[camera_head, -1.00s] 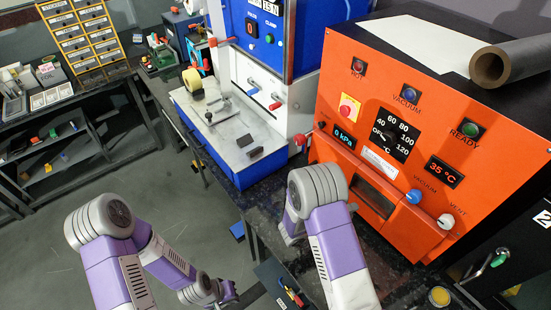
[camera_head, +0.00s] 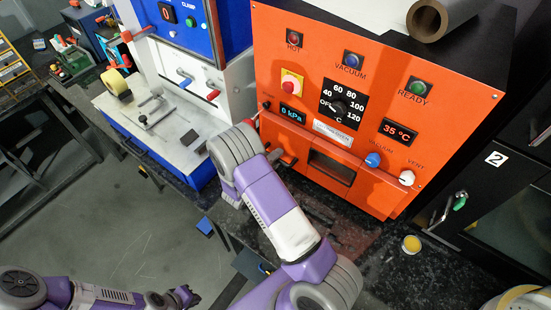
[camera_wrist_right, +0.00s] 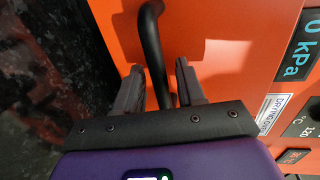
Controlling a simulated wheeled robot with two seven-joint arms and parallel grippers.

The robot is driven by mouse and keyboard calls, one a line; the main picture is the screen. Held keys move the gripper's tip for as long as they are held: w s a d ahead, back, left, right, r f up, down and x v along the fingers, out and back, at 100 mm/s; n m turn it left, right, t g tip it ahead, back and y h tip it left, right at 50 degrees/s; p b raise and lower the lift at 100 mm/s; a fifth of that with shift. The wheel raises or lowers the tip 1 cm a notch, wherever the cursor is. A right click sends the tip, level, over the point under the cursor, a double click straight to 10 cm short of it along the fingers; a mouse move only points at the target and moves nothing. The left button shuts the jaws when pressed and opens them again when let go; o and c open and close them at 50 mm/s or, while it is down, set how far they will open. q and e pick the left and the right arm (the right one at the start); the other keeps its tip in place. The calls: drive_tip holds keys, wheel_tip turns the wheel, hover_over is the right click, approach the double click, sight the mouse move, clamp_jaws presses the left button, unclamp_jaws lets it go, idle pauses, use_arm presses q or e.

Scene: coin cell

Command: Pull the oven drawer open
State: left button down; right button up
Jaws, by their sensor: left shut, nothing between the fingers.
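The orange drying oven (camera_head: 352,50) stands on the dark bench. Its lower front has a recessed dark slot (camera_head: 333,167); I cannot make out the drawer's edges. In the right wrist view a dark curved handle (camera_wrist_right: 154,45) stands out from the orange front. My right gripper (camera_wrist_right: 160,85) is open, with one finger on each side of the handle's lower part; contact is not clear. In the head view my right arm mostly hides this gripper. My left gripper (camera_head: 190,294) is shut and empty, low at the bottom left, far from the oven.
A blue and white press (camera_head: 175,60) stands left of the oven, with a yellow roll (camera_head: 116,85) on its base. A small yellow-topped cup (camera_head: 411,244) sits on the bench at right. A black cabinet (camera_head: 490,205) stands right of the oven. Open floor lies at lower left.

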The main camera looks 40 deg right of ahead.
drive_tip(key=shift+d, duration=0.1)
clamp_jaws()
use_arm(q)
drive_tip(key=shift+r, duration=0.1)
idle(0.3)
